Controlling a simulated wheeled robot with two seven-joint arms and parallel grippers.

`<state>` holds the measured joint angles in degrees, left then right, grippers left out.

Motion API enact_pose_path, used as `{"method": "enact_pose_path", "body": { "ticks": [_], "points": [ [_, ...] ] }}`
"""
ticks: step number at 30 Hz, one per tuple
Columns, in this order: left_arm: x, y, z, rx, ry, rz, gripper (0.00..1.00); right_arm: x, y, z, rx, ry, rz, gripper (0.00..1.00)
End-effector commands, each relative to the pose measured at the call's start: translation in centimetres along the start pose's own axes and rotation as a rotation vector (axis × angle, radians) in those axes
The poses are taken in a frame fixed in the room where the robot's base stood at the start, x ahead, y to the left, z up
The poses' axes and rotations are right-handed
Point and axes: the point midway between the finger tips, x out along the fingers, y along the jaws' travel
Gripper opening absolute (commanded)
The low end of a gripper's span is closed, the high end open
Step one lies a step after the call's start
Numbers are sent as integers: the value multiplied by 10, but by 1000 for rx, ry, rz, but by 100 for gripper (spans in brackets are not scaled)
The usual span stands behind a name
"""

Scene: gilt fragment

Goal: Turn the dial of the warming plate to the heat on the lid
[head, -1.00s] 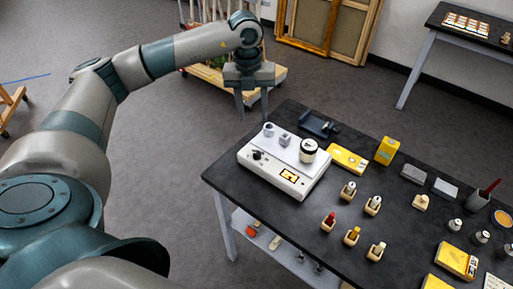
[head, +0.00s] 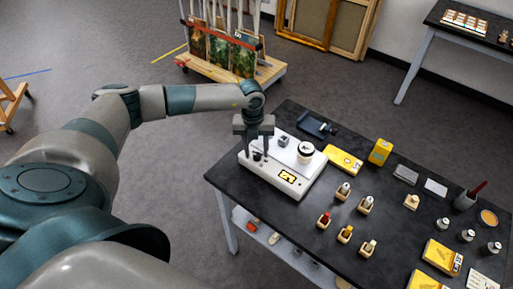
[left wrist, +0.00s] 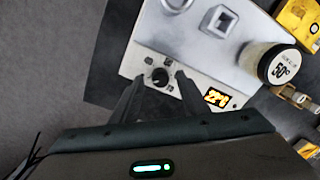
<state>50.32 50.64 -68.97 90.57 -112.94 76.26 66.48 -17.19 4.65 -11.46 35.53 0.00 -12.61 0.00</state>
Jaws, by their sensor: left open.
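The white warming plate (head: 312,183) sits on the dark table's near left corner. Its black dial (left wrist: 160,77) is on the control face, with small marked squares around it. An orange-lit display (left wrist: 217,99) is beside it, too blurred to read surely. A jar (head: 306,151) stands on the plate; its white lid (left wrist: 282,65) reads 50°. My left gripper (head: 257,156) points down over the dial. In the left wrist view its open fingers (left wrist: 156,80) show on either side of the dial; contact cannot be told. My right gripper is not in view.
A small metal block (head: 284,140) with a square hole also sits on the plate. A dark tray (head: 317,124) and a yellow packet (head: 343,159) are behind and beside it. Several small bottles in wooden holders (head: 366,205) stand to the right. Open floor lies left.

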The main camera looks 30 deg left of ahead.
Motion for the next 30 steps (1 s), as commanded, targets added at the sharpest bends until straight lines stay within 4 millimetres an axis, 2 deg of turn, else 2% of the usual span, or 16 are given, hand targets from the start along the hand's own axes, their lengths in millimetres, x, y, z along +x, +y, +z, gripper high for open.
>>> {"method": "enact_pose_path", "body": {
  "ticks": [4,12,13,18,30],
  "points": [
    [7,0,-1,1,0,0,41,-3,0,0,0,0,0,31],
    [8,0,0,1,0,0,41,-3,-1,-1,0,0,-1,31],
    [8,0,0,1,0,0,39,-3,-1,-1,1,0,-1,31],
    [7,0,0,0,0,0,0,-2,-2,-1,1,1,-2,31],
    [9,0,0,37,2,-1,0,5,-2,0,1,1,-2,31]
  ]
}}
